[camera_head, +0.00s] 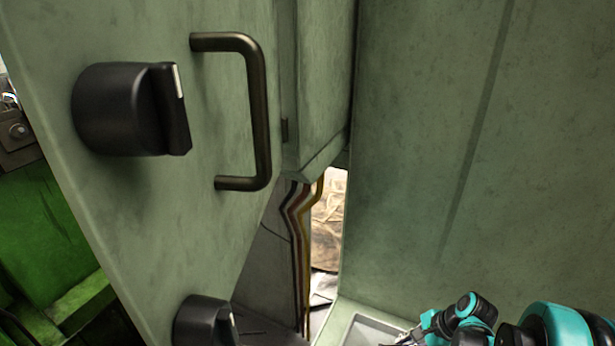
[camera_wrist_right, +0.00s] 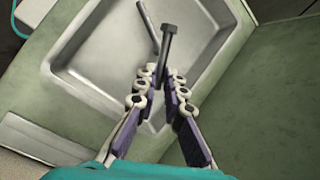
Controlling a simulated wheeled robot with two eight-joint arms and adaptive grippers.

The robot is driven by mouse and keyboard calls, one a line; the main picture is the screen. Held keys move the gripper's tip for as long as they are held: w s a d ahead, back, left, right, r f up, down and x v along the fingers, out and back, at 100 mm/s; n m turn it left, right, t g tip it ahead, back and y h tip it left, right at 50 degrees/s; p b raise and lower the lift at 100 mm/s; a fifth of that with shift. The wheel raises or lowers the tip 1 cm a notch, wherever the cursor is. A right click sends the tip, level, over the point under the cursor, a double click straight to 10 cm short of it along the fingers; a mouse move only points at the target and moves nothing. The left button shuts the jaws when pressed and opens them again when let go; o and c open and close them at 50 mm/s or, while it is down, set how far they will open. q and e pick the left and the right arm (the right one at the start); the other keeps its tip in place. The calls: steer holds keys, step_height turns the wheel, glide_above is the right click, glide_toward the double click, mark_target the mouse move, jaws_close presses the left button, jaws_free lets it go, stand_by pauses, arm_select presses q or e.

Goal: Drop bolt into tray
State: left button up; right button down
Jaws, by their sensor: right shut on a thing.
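The dark grey bolt (camera_wrist_right: 169,42) stands between the fingertips of my right gripper (camera_wrist_right: 164,78) in the right wrist view, its head pointing away from the gripper. The gripper is shut on it. Behind the bolt in that view is the grey metal tray (camera_wrist_right: 100,62), a shallow basin with raised walls. The bolt appears held over the tray; its height above the floor of the tray is hard to tell. In the head view only part of the tray (camera_head: 362,330) shows at the bottom, with my right gripper (camera_head: 425,332) partly cut off beside it. My left gripper is not in view.
A thin dark rod (camera_wrist_right: 147,24) shows in the tray near its far wall. A green machine panel with a handle (camera_head: 262,115) and black knobs (camera_head: 125,108) fills the left of the head view. A green wall (camera_head: 450,130) stands close on the right.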

steer(key=c, duration=1.5)
jaws_free()
steer(key=shift+c, duration=0.2)
steer(key=shift+r, duration=0.1)
steer(key=v, duration=1.1)
steer(key=shift+d+r, duration=0.2)
steer(key=shift+r, duration=0.15)
steer(key=shift+s, duration=0.1)
